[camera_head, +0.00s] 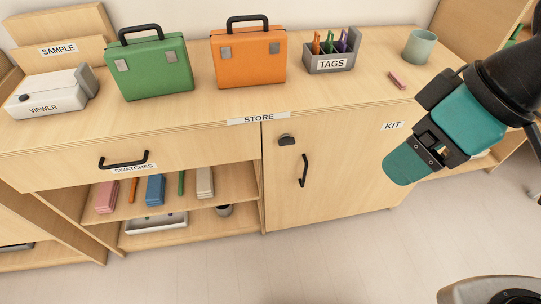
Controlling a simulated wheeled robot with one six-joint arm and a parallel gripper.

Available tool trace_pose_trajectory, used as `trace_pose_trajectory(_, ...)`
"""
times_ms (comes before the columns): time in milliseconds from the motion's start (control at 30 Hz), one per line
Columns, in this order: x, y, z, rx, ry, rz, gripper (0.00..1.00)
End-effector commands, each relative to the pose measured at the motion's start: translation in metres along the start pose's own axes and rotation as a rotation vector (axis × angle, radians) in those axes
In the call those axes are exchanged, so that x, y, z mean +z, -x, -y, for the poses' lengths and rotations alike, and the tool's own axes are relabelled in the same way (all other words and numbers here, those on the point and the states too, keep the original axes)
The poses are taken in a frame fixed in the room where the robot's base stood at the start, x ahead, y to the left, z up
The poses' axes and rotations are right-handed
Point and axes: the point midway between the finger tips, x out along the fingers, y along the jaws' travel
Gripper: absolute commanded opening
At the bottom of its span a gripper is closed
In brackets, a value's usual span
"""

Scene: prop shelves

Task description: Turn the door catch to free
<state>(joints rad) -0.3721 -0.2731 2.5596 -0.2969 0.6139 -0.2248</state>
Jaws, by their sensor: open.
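The door catch (286,140) is a small dark piece near the top left corner of the cabinet door (335,185). It is too small to tell which way it is turned. The door is shut and has a black vertical handle (304,171) below and right of the catch. A KIT label (393,126) is at its upper right. My gripper (402,167) is at the right, in front of the door's right side, well apart from the catch. It is open, and I see nothing held. My gripper hides part of the cabinet's right side.
On the cabinet top stand a green case (150,70), an orange case (248,60), a TAGS box (330,58) and a green cup (419,46). A SWATCHES drawer (200,150) is left of the door, above open shelves. The floor (330,260) in front is clear.

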Motion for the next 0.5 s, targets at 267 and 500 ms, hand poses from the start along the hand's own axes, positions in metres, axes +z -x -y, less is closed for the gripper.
trace_pose_trajectory(267, 0.008, -0.154, -0.056, 0.326, 0.550, -0.020, 0.77)
trace_pose_trajectory(500, -0.003, -0.238, -0.090, 0.681, 1.105, 0.061, 0.77)
